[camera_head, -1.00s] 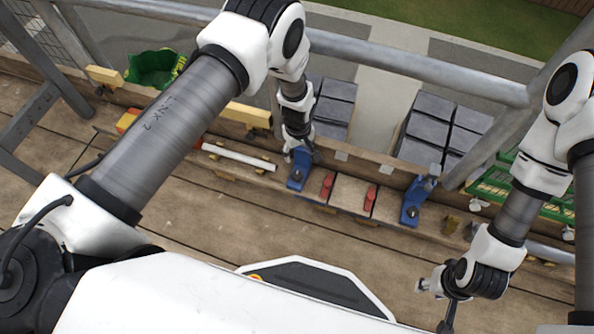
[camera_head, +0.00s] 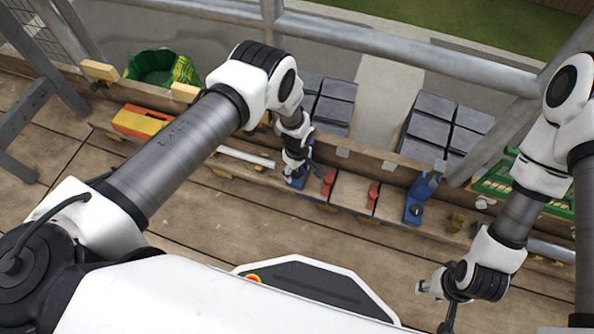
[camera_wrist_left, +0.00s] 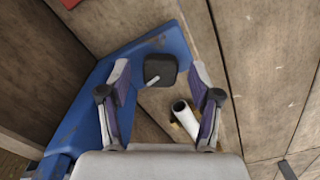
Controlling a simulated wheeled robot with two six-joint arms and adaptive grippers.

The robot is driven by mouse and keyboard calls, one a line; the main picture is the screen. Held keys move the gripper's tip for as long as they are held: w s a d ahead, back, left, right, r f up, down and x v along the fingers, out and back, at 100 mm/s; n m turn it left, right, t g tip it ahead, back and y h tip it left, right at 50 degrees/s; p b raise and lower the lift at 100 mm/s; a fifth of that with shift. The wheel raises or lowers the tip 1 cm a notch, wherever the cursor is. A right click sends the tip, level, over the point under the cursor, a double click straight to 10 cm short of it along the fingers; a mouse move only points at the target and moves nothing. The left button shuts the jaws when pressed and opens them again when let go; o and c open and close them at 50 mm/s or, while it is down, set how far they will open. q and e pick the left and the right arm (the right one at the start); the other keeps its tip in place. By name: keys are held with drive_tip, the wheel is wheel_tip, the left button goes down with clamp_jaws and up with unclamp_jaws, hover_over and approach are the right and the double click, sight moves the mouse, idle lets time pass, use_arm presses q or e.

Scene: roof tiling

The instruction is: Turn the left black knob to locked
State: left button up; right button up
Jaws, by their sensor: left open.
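The left black knob (camera_wrist_left: 160,69) shows in the left wrist view, on the blue bracket (camera_wrist_left: 86,118). My left gripper (camera_wrist_left: 160,78) is open around it, one finger on each side. A gap shows between the knob and each fingertip. In the head view my left gripper (camera_head: 298,178) is over the left blue bracket and hides its knob. A second blue bracket (camera_head: 415,198) with a dark knob stands further right. My right gripper (camera_head: 440,298) hangs at lower right, far from both brackets; its fingers are unclear.
Two red clips (camera_head: 328,184) (camera_head: 373,197) lie between the brackets. A white roller or tube (camera_wrist_left: 185,118) lies close to the right finger in the wrist view. A metal rail (camera_head: 400,62) and dark tile stacks (camera_head: 440,125) stand behind. An orange-yellow tool (camera_head: 142,121) lies left.

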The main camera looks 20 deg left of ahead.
sight(297, 172)
use_arm(q)
drive_tip(key=c, duration=1.1)
drive_tip(key=shift+m, duration=1.6)
drive_tip(key=shift+c, duration=0.2)
drive_tip(key=o, duration=1.1)
drive_tip(key=shift+o, duration=0.2)
wheel_tip(297, 172, up, 12)
